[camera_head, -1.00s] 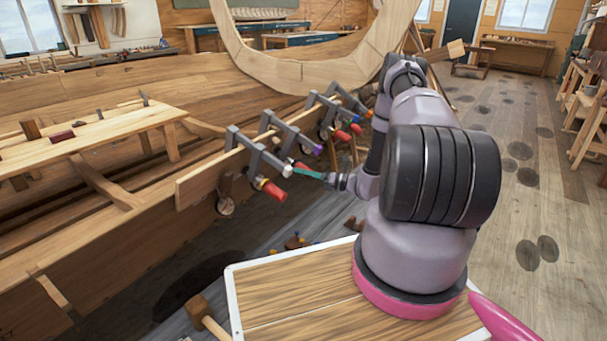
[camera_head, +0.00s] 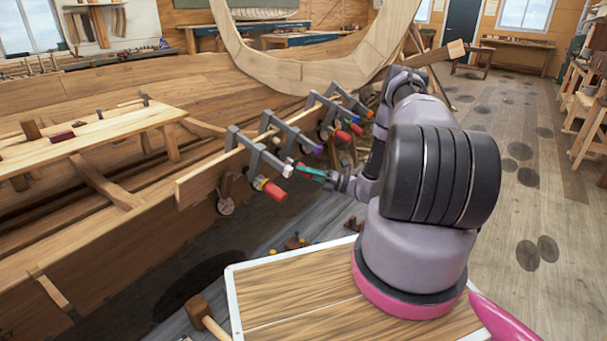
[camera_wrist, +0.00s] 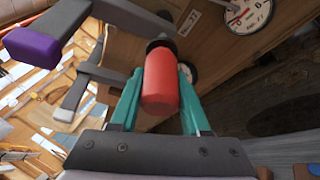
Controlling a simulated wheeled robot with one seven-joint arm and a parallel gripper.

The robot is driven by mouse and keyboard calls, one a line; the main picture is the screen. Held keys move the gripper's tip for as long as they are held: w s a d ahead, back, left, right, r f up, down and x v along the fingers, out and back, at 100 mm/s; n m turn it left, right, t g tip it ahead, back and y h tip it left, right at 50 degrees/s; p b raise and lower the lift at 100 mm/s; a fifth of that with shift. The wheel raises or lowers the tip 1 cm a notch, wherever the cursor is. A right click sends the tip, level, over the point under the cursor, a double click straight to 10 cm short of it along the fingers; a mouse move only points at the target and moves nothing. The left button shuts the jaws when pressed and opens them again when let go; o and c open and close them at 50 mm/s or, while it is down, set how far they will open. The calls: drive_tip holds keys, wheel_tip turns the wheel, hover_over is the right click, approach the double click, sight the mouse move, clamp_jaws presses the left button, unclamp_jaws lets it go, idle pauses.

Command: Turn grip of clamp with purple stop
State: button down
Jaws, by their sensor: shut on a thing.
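The clamp with the purple stop (camera_head: 318,150) is the second from the front in the row on the hull plank. In the wrist view its purple stop (camera_wrist: 35,48) shows at the upper left, on a grey bar. A red grip (camera_wrist: 161,82) lies between my gripper's teal fingers (camera_wrist: 160,105), one finger on each side. My gripper (camera_head: 305,170) reaches in from the right in the head view and is shut on this grip, mostly hiding it there.
The nearest clamp (camera_head: 255,152) has a pale stop and its own red grip (camera_head: 274,191), close to my fingers. Further clamps, one with an orange stop (camera_head: 367,113), stand behind. Round dials (camera_head: 225,207) hang along the plank (camera_head: 200,183). A mallet (camera_head: 208,318) lies low in front.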

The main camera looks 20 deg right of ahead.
drive_tip(key=shift+s+d+f, duration=0.1)
drive_tip(key=shift+f, duration=0.05)
drive_tip(key=shift+c, duration=1.9)
unclamp_jaws()
drive_tip(key=v, duration=1)
drive_tip(key=shift+s+d, duration=0.2)
drive_tip(key=shift+d, duration=0.05)
